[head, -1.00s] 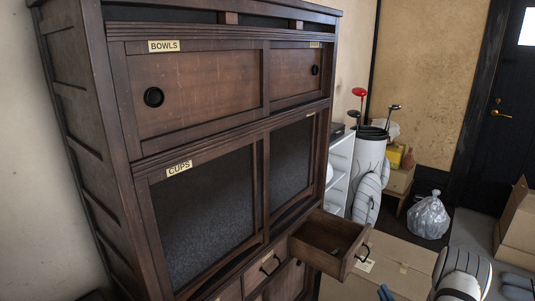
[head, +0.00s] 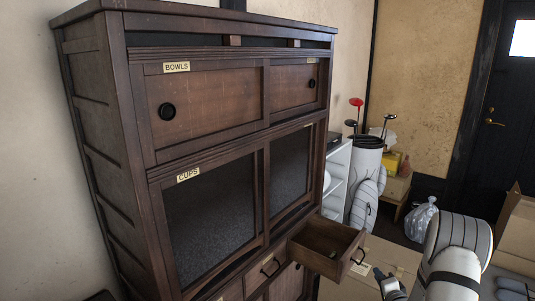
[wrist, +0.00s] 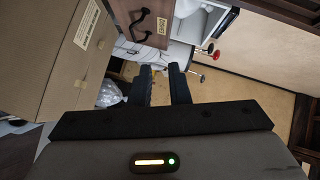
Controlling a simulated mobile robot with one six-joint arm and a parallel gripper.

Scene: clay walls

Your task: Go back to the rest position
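My gripper (wrist: 160,72) shows in the wrist view as two dark fingers with a gap between them, and nothing is held. In the head view the gripper (head: 385,282) is low, right of the open drawer and apart from it, partly cut off by the bottom edge. My white arm rises at the lower right. The small wooden drawer (head: 350,257) sticks out of the dark cabinet (head: 215,140). Its front with a dark handle (wrist: 140,22) is at the top of the wrist view, beyond the fingertips.
Cabinet doors labelled BOWLS (head: 210,97) and CUPS (head: 215,220) are closed. A cardboard box (wrist: 50,65) lies below the drawer. A white golf bag (head: 364,190) with clubs, a plastic bag (head: 421,219) and another box (head: 517,225) stand at the right.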

